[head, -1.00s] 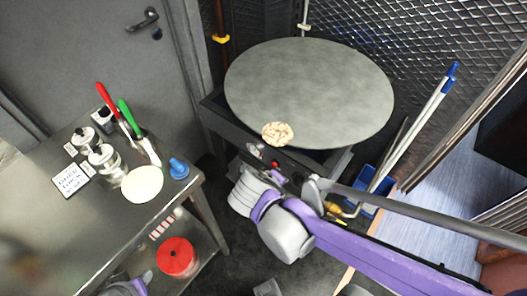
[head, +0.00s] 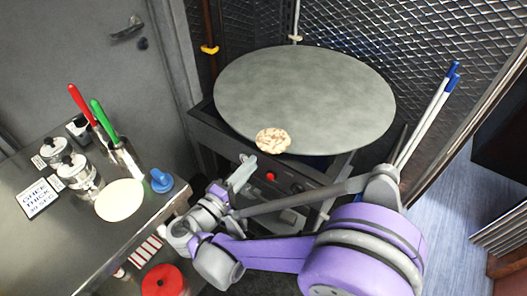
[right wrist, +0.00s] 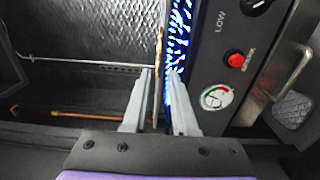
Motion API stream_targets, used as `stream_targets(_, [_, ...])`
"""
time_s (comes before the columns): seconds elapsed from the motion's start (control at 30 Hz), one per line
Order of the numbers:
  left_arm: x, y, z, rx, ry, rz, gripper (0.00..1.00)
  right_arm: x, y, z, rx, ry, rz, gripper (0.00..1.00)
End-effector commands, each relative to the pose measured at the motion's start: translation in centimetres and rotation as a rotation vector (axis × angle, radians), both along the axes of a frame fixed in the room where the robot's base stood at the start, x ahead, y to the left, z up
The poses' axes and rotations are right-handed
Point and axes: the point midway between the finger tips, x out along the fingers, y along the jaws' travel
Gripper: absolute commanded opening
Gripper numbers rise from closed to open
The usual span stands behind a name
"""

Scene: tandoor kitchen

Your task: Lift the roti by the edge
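The roti (head: 273,140), a small pale disc with brown spots, lies at the near edge of the big round grey griddle (head: 310,92) in the head view. My right gripper (head: 244,170) is just short of that near edge, to the left of and below the roti in the picture. In the right wrist view the roti (right wrist: 159,42) shows edge-on as a thin tan strip beyond the fingertips. The right gripper's fingers (right wrist: 160,74) are apart, with the thin rim line between them; I cannot tell whether they touch it. My left gripper is not in view.
Blue flames (right wrist: 178,40) burn under the griddle, beside a panel with a red button (right wrist: 235,58). A steel table (head: 60,235) at left holds a pale disc (head: 120,200), jars, red- and green-handled tools and a blue knob-like item (head: 161,181). Blue-tipped poles (head: 428,112) stand at right.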

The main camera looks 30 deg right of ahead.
Motion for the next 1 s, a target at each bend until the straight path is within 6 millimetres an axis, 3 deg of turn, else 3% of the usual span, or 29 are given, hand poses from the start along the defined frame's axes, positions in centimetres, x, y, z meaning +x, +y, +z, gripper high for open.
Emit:
stream_targets(0.2, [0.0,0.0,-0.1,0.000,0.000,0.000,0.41,1.2,-3.1,0.0,0.000,0.001,-0.003,0.26])
stream_targets(0.4, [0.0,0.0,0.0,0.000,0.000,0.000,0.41,2.0,-4.8,0.0,0.001,0.001,-0.001,0.26])
stream_targets(0.83, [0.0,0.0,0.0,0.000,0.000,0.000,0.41,2.4,-5.5,0.0,0.001,0.002,0.001,0.26])
stream_targets(1.0, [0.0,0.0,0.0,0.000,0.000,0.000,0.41,2.3,-5.5,0.0,0.001,0.002,0.001,0.13])
